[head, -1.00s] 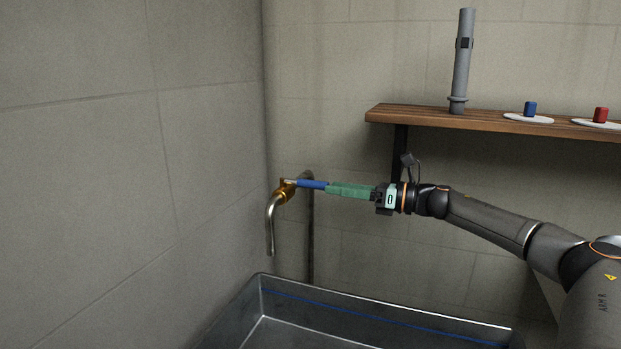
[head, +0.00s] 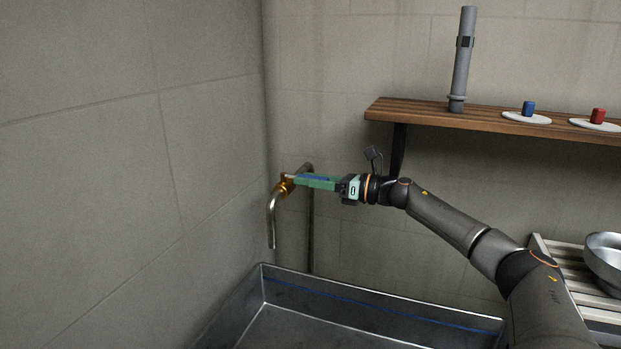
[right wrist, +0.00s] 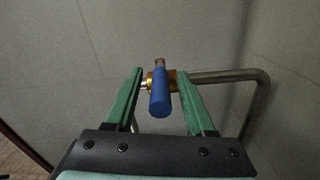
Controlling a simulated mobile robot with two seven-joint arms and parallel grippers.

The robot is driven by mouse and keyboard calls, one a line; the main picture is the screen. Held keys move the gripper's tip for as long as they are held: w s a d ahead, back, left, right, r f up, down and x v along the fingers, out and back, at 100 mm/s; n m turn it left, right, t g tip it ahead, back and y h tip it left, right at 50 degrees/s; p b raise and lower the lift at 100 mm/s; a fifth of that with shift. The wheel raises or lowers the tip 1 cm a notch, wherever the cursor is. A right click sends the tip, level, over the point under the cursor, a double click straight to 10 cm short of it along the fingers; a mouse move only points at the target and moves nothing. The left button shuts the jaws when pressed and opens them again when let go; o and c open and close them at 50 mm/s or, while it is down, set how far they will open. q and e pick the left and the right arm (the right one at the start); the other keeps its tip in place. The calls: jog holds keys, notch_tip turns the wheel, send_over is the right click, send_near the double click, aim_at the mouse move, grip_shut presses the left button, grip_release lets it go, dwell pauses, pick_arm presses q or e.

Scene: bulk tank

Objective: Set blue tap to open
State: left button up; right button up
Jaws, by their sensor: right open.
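The blue tap has a brass body (head: 284,188) and a curved metal spout (head: 271,222) on the back wall near the corner. Its blue lever (right wrist: 160,94) shows in the right wrist view, pointing toward that camera. My right gripper (head: 300,181) is at the tap in the head view. In the right wrist view its green fingers (right wrist: 163,100) are open, one on each side of the blue lever, with gaps visible. In the head view the fingers hide most of the lever. My left gripper is not in view.
A metal tank (head: 380,300) with a blue line inside stands below the tap. A slatted rack (head: 560,262) with a metal bowl (head: 606,262) is at right.

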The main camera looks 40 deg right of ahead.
grip_shut()
dwell(0.4)
dwell(1.0)
